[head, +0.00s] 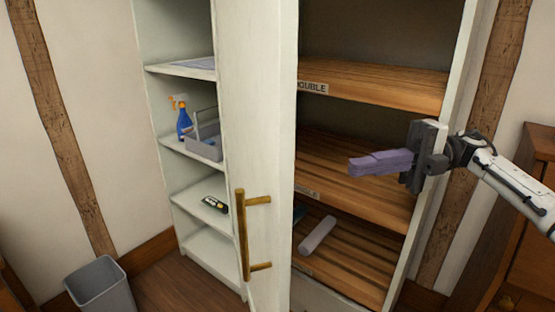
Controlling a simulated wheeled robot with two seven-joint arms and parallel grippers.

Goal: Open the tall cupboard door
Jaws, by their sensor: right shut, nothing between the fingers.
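The tall cupboard's white door (262,130) stands open, swung out towards me at the left of the cupboard opening. Its brass bar handle (241,230) faces left, low on the door. Inside the tall cupboard (458,70) wooden slatted shelves (375,85) are in plain view, some with labels. My right gripper (354,166) is in front of the opening, to the right of the door and apart from the handle. Its lavender fingers are closed together and empty, pointing left. My left gripper is not in view.
A narrow white shelf unit (190,150) at the left holds a blue spray bottle (184,124), a grey caddy (206,148) and a dark object (215,204). A grey bin (102,285) stands on the floor. A pale roll (317,235) lies on a low cupboard shelf. Wooden furniture (530,220) stands at right.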

